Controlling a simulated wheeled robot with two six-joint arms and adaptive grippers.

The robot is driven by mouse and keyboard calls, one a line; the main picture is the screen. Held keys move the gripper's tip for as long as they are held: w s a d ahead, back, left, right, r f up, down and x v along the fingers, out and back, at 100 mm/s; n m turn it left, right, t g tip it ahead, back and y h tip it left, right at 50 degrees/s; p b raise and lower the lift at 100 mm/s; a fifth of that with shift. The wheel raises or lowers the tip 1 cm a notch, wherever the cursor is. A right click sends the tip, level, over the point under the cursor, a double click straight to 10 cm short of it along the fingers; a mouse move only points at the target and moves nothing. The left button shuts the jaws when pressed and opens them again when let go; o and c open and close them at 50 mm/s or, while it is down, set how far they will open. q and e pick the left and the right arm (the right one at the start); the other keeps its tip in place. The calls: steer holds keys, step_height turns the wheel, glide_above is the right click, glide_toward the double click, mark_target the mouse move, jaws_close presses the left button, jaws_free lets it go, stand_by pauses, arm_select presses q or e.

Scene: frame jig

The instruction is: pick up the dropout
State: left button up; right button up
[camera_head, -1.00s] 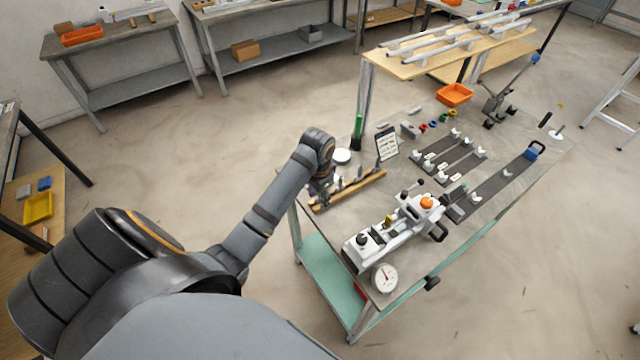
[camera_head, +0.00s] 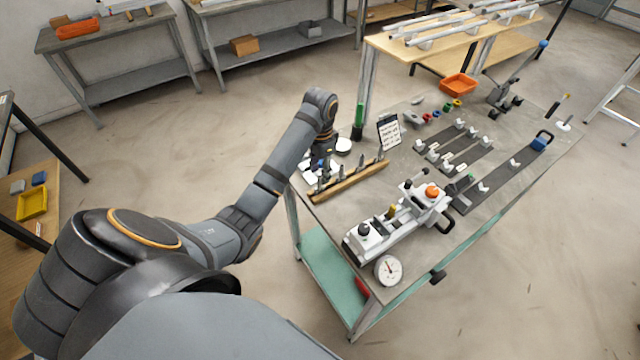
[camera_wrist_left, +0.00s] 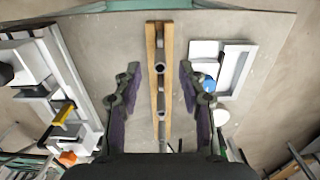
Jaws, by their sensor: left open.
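A wooden strip (camera_head: 345,184) lies along the left end of the workbench and carries several small grey upright metal pieces (camera_head: 341,173). These look like the dropouts; which one is meant I cannot tell. In the left wrist view the strip (camera_wrist_left: 154,45) runs down the middle, with a grey metal piece (camera_wrist_left: 172,73) near its centre. My left gripper (camera_head: 322,168) is above the bench by the strip's left part. In the wrist view its open fingers (camera_wrist_left: 158,85) are on either side of the strip, empty. My right gripper is not in view.
A white jig (camera_head: 400,222) with a dial gauge (camera_head: 388,270) stands at the bench front. A white tray (camera_wrist_left: 235,70) with a blue item lies beside the strip. A green cylinder (camera_head: 359,118) and a label card (camera_head: 388,131) stand behind.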

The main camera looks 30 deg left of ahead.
mark_target(320, 177)
arm_select(q)
step_height(320, 177, down, 2)
steer(key=shift+s+f+b, duration=0.1)
steer(key=shift+b, duration=0.95)
step_height(320, 177, down, 2)
steer(key=shift+p, duration=0.5)
steer(key=shift+f, duration=0.35)
jaws_close()
